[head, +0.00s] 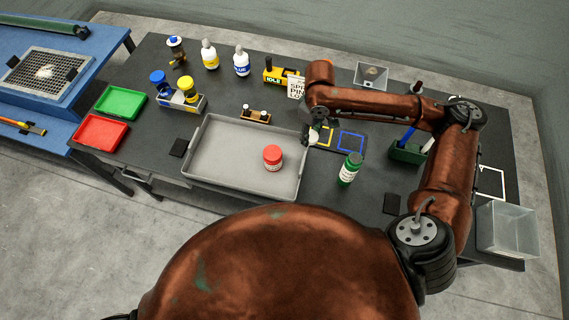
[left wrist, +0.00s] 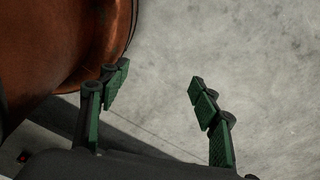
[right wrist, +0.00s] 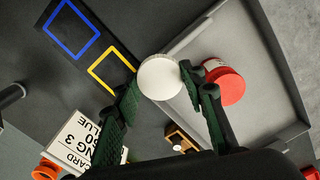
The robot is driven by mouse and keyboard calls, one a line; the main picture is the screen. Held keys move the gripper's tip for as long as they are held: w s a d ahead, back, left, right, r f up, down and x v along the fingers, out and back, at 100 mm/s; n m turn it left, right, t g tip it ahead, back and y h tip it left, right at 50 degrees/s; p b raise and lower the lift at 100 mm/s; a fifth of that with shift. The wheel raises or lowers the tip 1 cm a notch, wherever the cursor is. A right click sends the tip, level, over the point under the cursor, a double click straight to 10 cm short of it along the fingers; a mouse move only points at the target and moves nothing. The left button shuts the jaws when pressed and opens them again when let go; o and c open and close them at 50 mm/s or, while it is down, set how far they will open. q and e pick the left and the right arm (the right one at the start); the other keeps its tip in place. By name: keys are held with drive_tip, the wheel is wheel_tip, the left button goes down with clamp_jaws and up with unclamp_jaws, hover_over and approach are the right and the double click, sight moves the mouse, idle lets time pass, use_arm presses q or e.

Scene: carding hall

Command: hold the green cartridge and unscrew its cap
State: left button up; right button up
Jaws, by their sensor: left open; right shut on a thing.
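The green cartridge (head: 349,170) stands upright on the dark table, right of the grey tray, with its cap end up. No gripper touches it. My right gripper (head: 314,132) is by the tray's right edge, left of the cartridge. In the right wrist view, my right gripper (right wrist: 160,88) is shut on a white round thing (right wrist: 160,77), seen from its flat end; it also shows small in the head view (head: 313,139). My left gripper (left wrist: 158,78) is open and empty over the bare floor, outside the head view.
The grey tray (head: 215,171) holds a red cartridge (head: 272,158). A yellow square (right wrist: 110,70) and a blue square (right wrist: 72,30) are marked near my right gripper. A clear bin (head: 508,230) is at the right. Bottles, a yellow block and a sign stand behind.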

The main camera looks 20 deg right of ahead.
use_arm(q)
wheel_tip(320, 180, up, 15)
drive_tip(key=p, duration=1.4)
use_arm(e)
drive_tip(key=s+d+f+n, duration=0.1)
drive_tip(key=s+f+n, duration=0.1)
drive_tip(key=s+n, duration=2.5)
drive_tip(key=n+b, duration=0.5)
drive_tip(key=b, duration=0.9)
hover_over(320, 178)
drive_tip(key=s, duration=0.1)
wheel_tip(320, 178, down, 9)
drive_tip(key=shift+w+f, duration=0.45)
drive_tip(key=shift+f, duration=0.25)
use_arm(q)
wheel_tip(320, 178, down, 14)
drive_tip(key=shift+w+a+r, duration=0.2)
drive_tip(key=shift+w+a, duration=0.1)
drive_tip(key=shift+w, duration=0.1)
use_arm(e)
drive_tip(key=shift+d+f, duration=0.1)
drive_tip(key=shift+f, duration=1.3)
